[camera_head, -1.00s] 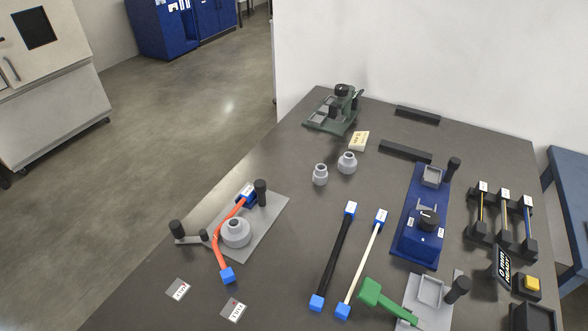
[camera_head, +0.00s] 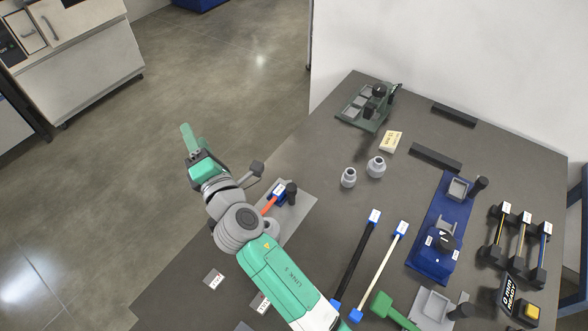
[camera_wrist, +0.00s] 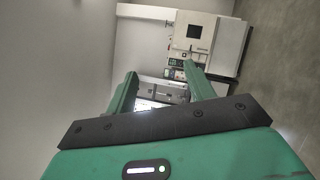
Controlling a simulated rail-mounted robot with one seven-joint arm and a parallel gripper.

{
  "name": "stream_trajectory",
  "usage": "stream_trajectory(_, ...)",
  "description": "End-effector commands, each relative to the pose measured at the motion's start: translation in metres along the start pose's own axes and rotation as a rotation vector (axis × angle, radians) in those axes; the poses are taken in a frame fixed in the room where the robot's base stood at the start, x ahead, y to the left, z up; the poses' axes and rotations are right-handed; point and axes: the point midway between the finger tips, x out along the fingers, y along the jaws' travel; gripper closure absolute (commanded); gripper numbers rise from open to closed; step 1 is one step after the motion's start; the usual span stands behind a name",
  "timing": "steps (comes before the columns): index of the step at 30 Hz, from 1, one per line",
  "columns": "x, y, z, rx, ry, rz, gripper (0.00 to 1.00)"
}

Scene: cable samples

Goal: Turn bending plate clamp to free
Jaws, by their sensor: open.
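The grey bending plate (camera_head: 302,214) lies on the table, mostly hidden behind my arm in the head view. A black knob (camera_head: 291,189) stands upright beside that block. The round former and the lever are hidden by my arm. My gripper (camera_head: 188,138) is raised up and left of the plate, apart from it. In the wrist view its two green fingers (camera_wrist: 160,76) are spread with nothing between them, pointing towards a distant white cabinet (camera_wrist: 212,42).
Black and white cables (camera_head: 379,262) lie right of my arm. Two grey round parts (camera_head: 376,167) stand behind them. A blue fixture (camera_head: 432,258) and a green-handled tool (camera_head: 388,308) are further right. White labels (camera_head: 213,279) lie near the table's left edge.

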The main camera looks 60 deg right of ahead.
Motion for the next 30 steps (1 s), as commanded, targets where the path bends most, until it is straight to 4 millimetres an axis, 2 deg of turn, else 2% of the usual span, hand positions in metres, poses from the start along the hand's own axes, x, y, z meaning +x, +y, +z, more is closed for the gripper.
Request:
stream_trajectory(1,0.002,-0.040,0.040,-0.243,0.003,-0.096,0.47)
stream_trajectory(2,-0.005,-0.075,0.054,-0.399,0.029,-0.149,0.47)
stream_trajectory(3,-0.019,-0.120,0.071,-0.586,0.080,-0.216,0.47)
stream_trajectory(5,-0.048,-0.177,0.090,-0.810,0.173,-0.298,0.47)
stream_trajectory(6,-0.068,-0.209,0.100,-0.924,0.238,-0.341,0.47)
stream_trajectory(9,-0.113,-0.263,0.114,-1.109,0.375,-0.409,0.47)
stream_trajectory(12,-0.137,-0.290,0.118,-1.189,0.451,-0.436,0.47)
stream_trajectory(17,-0.142,-0.299,0.117,-1.211,0.469,-0.439,0.47)
stream_trajectory(20,-0.134,-0.309,0.115,-1.212,0.470,-0.437,0.47)
stream_trajectory(24,-0.111,-0.328,0.111,-1.212,0.468,-0.436,0.47)
stream_trajectory(30,-0.085,-0.341,0.109,-1.209,0.465,-0.439,0.47)
